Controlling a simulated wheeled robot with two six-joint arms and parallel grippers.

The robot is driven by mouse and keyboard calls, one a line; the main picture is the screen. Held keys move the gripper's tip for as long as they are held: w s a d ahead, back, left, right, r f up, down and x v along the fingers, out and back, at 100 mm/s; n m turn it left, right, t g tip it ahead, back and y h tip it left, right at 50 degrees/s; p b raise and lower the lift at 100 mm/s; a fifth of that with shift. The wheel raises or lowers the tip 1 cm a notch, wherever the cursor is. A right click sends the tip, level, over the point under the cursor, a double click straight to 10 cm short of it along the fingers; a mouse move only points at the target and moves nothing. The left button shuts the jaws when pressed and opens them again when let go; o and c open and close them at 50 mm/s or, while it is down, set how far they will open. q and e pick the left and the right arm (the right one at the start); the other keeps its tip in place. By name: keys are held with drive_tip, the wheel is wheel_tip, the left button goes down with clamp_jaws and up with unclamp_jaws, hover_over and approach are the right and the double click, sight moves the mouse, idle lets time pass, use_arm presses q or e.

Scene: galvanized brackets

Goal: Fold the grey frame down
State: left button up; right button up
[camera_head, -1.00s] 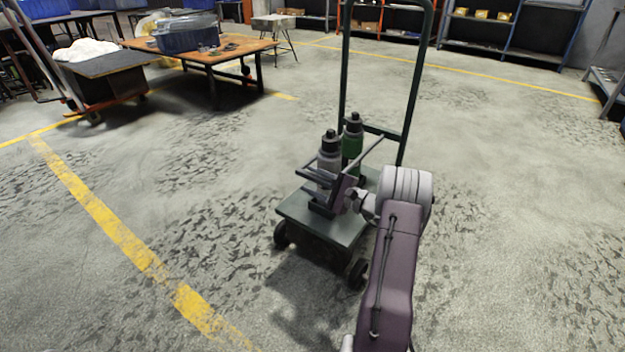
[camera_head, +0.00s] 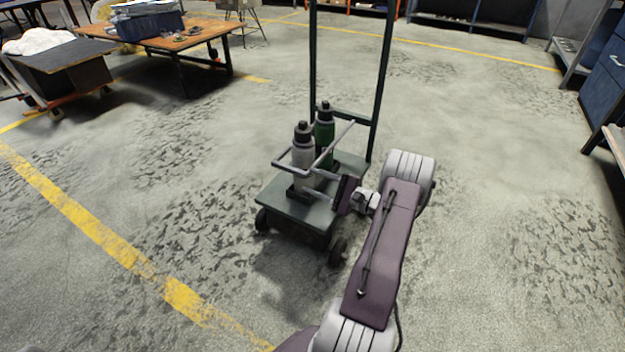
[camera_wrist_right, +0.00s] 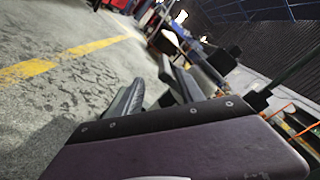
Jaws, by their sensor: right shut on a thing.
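The grey frame (camera_head: 334,145) is a thin bent bar on the green trolley (camera_head: 280,205). It stands out around two bottles at about mid-height: a grey bottle with a black cap (camera_head: 303,157) and a green bottle with a black cap (camera_head: 325,130). My right gripper (camera_head: 322,186) reaches in from the right, low beside the front right of the frame and the grey bottle. It is shut on the frame, though the contact is hard to make out. In the right wrist view its two dark fingers (camera_wrist_right: 153,92) show with a gap. My left gripper is not in view.
The trolley's tall green handle (camera_head: 381,80) rises behind the bottles. A wooden table (camera_head: 165,38) with a blue bin (camera_head: 150,24) and a dark cart (camera_head: 65,70) stand at the back left. A blue cabinet (camera_head: 607,85) is at the right. Floor around the trolley is clear.

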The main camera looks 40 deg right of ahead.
drive_tip(key=v, duration=1)
drive_tip(key=shift+p, duration=0.45)
drive_tip(key=shift+s+d, duration=0.1)
idle(0.4)
